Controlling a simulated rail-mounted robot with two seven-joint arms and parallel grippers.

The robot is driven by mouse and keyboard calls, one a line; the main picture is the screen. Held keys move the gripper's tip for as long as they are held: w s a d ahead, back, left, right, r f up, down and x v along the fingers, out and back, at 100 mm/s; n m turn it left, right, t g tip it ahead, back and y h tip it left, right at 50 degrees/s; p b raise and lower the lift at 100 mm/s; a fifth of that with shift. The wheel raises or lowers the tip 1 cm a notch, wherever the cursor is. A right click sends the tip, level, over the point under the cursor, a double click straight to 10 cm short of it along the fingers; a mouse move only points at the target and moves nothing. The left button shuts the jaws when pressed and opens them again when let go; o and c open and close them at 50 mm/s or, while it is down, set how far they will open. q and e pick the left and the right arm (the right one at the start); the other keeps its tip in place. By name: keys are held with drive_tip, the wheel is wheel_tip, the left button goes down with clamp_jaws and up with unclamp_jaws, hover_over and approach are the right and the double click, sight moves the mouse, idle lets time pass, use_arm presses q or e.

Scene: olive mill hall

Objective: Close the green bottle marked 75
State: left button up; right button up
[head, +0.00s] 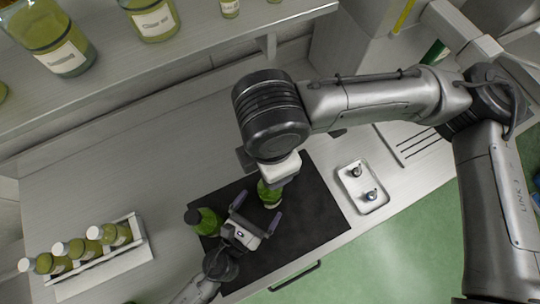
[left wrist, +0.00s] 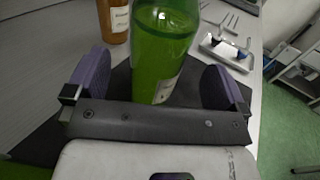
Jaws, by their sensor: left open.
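A green bottle (head: 268,196) stands on the dark mat (head: 316,212). My open left gripper (head: 257,207) faces it. In the left wrist view the green bottle (left wrist: 163,45) shows between and beyond the purple fingers, with a pale label I cannot read; its top is out of frame. My right gripper (head: 283,172) is over this bottle, largely hidden by its own wrist, which also covers the bottle's top. A second green bottle (head: 208,222) with a dark top is to the left on the mat. I cannot read which bottle is marked 75.
A small white tray (head: 378,206) right of the mat holds two small stopper-like parts. A white rack (head: 134,252) with several white-capped bottles is at lower left. A shelf (head: 175,65) with bottles is above. An amber bottle (left wrist: 114,20) shows in the left wrist view.

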use_arm(q)
drive_tip(key=shift+b+v, duration=0.3)
drive_tip(key=shift+v, duration=0.8)
